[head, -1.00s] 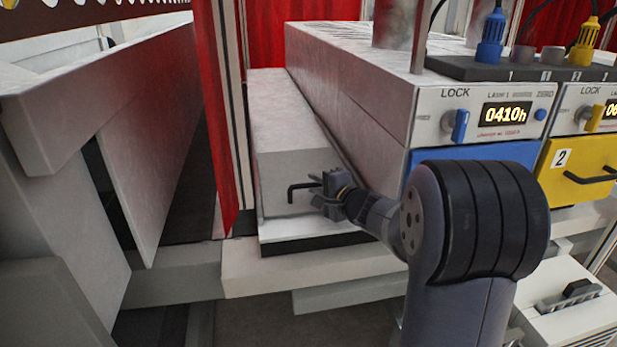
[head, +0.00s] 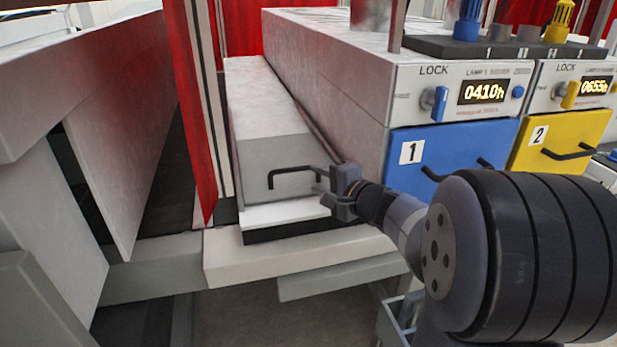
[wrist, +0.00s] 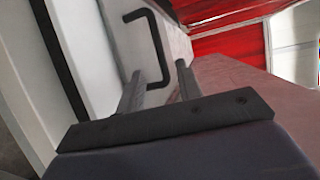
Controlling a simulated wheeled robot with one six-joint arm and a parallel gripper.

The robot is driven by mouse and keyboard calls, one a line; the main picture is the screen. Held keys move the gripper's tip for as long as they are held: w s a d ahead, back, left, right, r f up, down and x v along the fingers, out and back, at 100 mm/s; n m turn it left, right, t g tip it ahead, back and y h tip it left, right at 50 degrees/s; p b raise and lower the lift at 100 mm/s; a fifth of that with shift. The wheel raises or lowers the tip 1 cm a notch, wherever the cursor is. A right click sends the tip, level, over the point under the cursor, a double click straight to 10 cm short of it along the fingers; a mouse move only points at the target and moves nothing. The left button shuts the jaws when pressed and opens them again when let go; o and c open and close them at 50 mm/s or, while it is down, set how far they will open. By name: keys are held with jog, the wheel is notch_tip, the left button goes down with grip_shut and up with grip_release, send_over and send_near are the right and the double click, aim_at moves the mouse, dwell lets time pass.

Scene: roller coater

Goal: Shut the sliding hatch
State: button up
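The sliding hatch appears to be the long pale grey block (head: 262,115) left of the numbered units, with a black bar handle (head: 285,172) on its front end. My gripper (head: 328,187) is at the right end of this handle in the head view. In the wrist view my gripper (wrist: 160,72) has its two fingers apart, and part of the handle (wrist: 150,22) lies between and beyond them. I cannot tell whether a finger touches the handle. The fingers partly hide the handle's near end.
A blue front marked 1 (head: 455,155) and a yellow front marked 2 (head: 560,140) stand right of the hatch, below lock knobs and displays. A pale ledge (head: 300,255) runs beneath the hatch. A red post (head: 192,130) and large grey panel (head: 120,130) are on the left.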

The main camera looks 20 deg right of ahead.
aim_at(298, 171)
jog(key=shift+v, duration=1.05)
jog(key=shift+w+a, duration=0.1)
jog(key=p+x, duration=0.2)
jog(key=x, duration=0.9)
jog(key=shift+w+f, duration=0.1)
jog(key=shift+f, duration=0.05)
